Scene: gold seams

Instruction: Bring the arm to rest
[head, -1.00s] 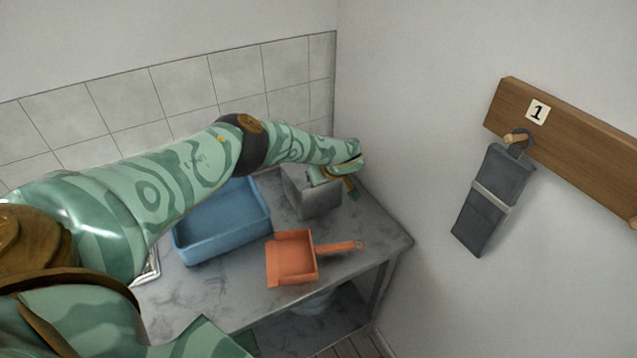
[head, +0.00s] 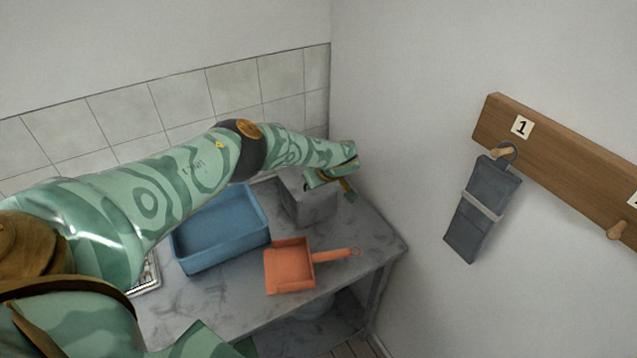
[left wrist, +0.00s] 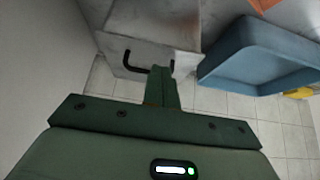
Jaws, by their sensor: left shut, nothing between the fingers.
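My left arm reaches from the left across the worktop in the head view. Its gripper (head: 346,188) is over the far right part of the worktop, at the grey box (head: 308,208), and partly covers the box's top. I cannot tell from the head view whether they touch. In the left wrist view the gripper's fingers (left wrist: 161,88) are together with nothing between them. The grey box (left wrist: 150,45) with a black handle (left wrist: 140,64) lies beyond the fingertips.
A blue tub (head: 220,245) and an orange dustpan (head: 290,268) stand on the grey worktop (head: 350,285). A wooden peg rail (head: 560,150) on the right wall holds a dark grey strapped item (head: 480,215). Tiled wall runs behind the worktop.

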